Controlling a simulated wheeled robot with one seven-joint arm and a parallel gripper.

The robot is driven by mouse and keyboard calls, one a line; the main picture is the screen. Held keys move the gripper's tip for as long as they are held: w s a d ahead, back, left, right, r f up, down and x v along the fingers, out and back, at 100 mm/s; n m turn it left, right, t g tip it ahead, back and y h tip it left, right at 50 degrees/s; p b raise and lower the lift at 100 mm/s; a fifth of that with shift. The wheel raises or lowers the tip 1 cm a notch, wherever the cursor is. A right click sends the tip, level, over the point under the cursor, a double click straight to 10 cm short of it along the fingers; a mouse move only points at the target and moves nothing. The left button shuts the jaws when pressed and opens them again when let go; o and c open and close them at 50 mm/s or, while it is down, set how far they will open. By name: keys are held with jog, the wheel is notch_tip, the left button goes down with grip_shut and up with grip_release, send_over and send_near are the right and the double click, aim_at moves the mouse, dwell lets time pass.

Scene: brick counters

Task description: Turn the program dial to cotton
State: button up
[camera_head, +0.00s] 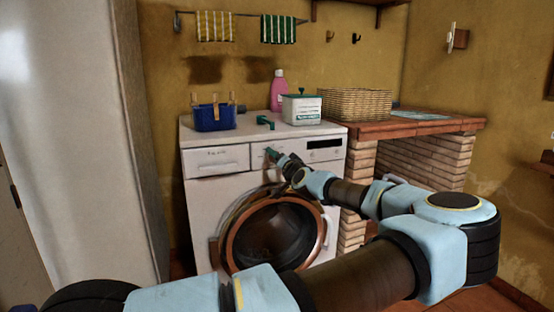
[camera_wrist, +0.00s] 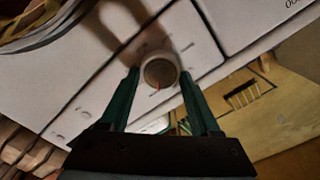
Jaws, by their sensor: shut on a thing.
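The white washing machine (camera_head: 205,210) stands against the back wall, its round copper-rimmed door (camera_head: 230,240) at the front. My gripper (camera_head: 270,152) is at the middle of its control panel and hides the program dial in the head view. In the wrist view the round dial (camera_wrist: 160,72) lies between the two green fingers of my gripper (camera_wrist: 159,77), which are shut on it. A small red mark shows on the dial's lower edge. The printing around the dial is too blurred to read, so I cannot tell which program it points to.
On the machine's top stand a blue basket (camera_head: 214,117), a pink bottle (camera_head: 278,92) and a white box (camera_head: 302,108). The detergent drawer (camera_head: 217,160) is left of my gripper, the dark display (camera_head: 324,144) right. A brick counter (camera_head: 420,126) with a wicker basket (camera_head: 355,104) adjoins at right.

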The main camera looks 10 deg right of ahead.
jog(key=o, duration=1.4)
jog(key=shift+c, duration=0.2)
jog(key=s+d, duration=0.1)
jog(key=s, duration=0.9)
jog(key=shift+s+d, duration=0.2)
jog(key=shift+s, duration=0.15)
